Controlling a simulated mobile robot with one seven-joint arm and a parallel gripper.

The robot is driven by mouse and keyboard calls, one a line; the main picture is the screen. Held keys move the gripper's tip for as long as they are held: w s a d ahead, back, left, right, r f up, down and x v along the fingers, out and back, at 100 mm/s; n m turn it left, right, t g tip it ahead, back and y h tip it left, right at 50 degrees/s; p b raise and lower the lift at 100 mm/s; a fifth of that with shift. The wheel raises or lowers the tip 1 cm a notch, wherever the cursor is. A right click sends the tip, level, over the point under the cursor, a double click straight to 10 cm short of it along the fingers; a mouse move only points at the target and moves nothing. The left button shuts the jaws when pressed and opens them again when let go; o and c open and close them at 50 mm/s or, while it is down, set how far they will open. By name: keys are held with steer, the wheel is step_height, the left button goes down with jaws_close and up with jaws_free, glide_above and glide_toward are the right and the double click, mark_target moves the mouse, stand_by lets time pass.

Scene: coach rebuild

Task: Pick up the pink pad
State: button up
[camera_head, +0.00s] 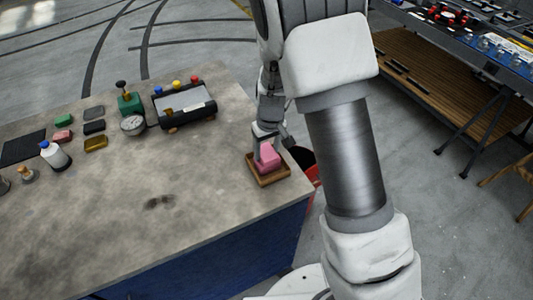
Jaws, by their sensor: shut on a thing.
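The pink pad (267,156) is at the right end of the stone-topped table, at a small brown wooden tray (270,179). My gripper (265,141) comes down over it from above and is shut on it. The pad's lower part is within the tray's outline; I cannot tell whether it touches the tray's floor. The finger contact is small and partly hidden in this view.
Several small pads, a white bottle (55,155), a gauge (133,124) and a black device with coloured knobs (184,104) stand on the table's left and back. A red bin (313,174) stands beyond the right edge. The table's front middle is clear.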

mark_target(266, 150)
steer(key=shift+c, duration=1.3)
steer(key=shift+r, duration=0.6)
step_height(266, 150, up, 2)
steer(key=shift+w+r, duration=0.1)
steer(key=shift+r, duration=0.15)
steer(key=s+d+r+b, duration=0.1)
steer(key=s+d+r, duration=0.4)
steer(key=d, duration=0.5)
step_height(266, 150, up, 2)
steer(key=shift+s+d+r+b, duration=0.15)
steer(key=shift+s+d+b, duration=0.1)
steer(key=shift+b, duration=0.15)
steer(key=shift+w, duration=0.1)
